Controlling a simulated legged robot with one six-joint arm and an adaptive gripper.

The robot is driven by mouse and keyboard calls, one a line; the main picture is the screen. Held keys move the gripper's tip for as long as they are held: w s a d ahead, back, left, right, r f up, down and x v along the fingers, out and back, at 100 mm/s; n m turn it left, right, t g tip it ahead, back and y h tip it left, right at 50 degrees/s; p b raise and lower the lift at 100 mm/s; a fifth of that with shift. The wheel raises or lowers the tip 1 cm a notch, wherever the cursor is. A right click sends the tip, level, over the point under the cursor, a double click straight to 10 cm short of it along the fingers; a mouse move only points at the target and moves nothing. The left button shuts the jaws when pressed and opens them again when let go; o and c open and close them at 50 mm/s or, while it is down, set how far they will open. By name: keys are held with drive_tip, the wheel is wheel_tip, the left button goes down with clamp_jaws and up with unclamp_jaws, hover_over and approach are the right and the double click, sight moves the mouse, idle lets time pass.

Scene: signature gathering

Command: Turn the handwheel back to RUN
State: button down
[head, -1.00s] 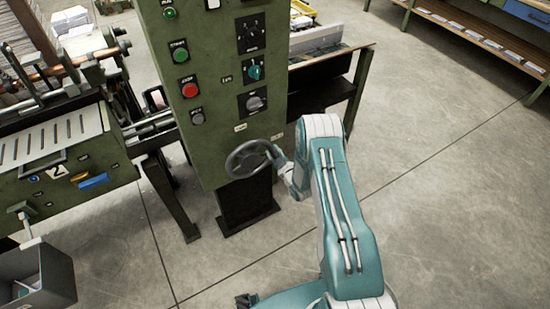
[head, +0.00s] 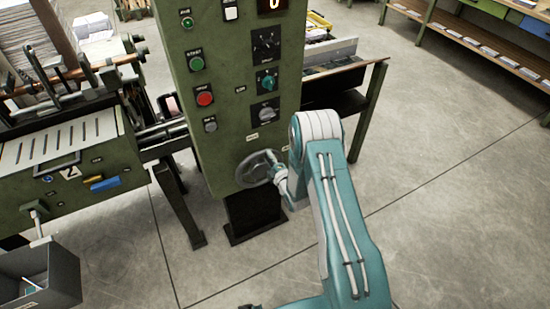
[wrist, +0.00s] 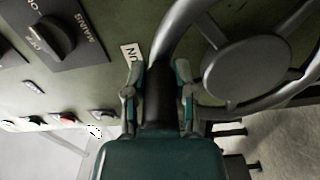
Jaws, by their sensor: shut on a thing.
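The grey handwheel (head: 255,170) is mounted low on the front of the green control cabinet. In the wrist view its rim and round hub (wrist: 245,70) fill the upper right. My gripper (wrist: 160,95) is shut on a dark part at the wheel's rim, with one finger on each side of it. In the head view my gripper (head: 279,177) is at the right side of the wheel, small and partly covered by my arm. A pale label (wrist: 131,54) beside the wheel reads in part "UN", seen upside down; two small labels (head: 252,137) show above the wheel in the head view.
The green control cabinet (head: 215,115) carries green and red buttons and several rotary knobs above the wheel. A machine with a slotted top (head: 70,140) stands at the left, with a grey bin (head: 60,275) below it. Open floor (head: 440,210) lies to the right.

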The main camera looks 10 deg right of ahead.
drive_tip(key=shift+s+a+r+n, duration=0.15)
drive_tip(key=shift+s+a+n, duration=0.05)
drive_tip(key=shift+a+n, duration=0.8)
drive_tip(key=shift+s+a, duration=0.1)
drive_tip(key=shift+a, duration=0.2)
drive_tip(key=shift+s+a, duration=0.1)
drive_tip(key=shift+c, duration=2.2)
unclamp_jaws()
drive_tip(key=v, duration=1.2)
